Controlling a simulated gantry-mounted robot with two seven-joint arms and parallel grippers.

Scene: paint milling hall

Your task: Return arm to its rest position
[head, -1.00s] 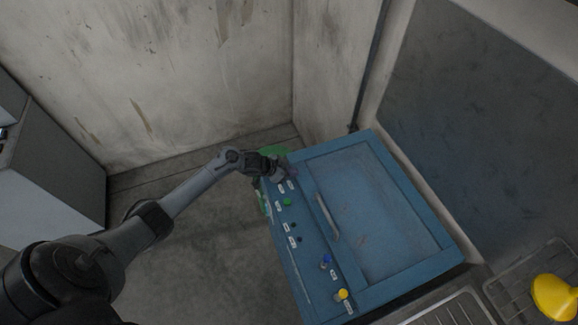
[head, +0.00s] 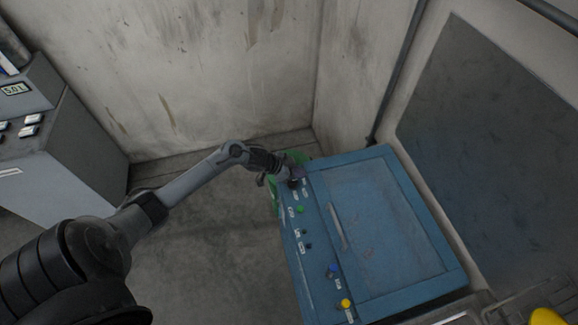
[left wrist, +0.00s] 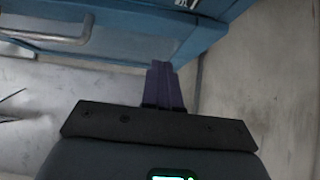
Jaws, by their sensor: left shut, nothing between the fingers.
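My left arm (head: 190,182) reaches in from the lower left in the head view. Its gripper (head: 296,177) is at the far left corner of a blue machine, by the end of its control panel. In the left wrist view the two dark purple fingers (left wrist: 163,85) are together with nothing between them. They point towards a blue surface (left wrist: 140,45); whether they touch it I cannot tell. My right gripper is not in view.
The blue machine's panel carries a green button (head: 300,210), a blue knob (head: 332,270) and a yellow knob (head: 346,303). Its lid has a handle (head: 338,227). A grey cabinet with a display (head: 15,88) stands left. Bare floor (head: 215,260) lies between them.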

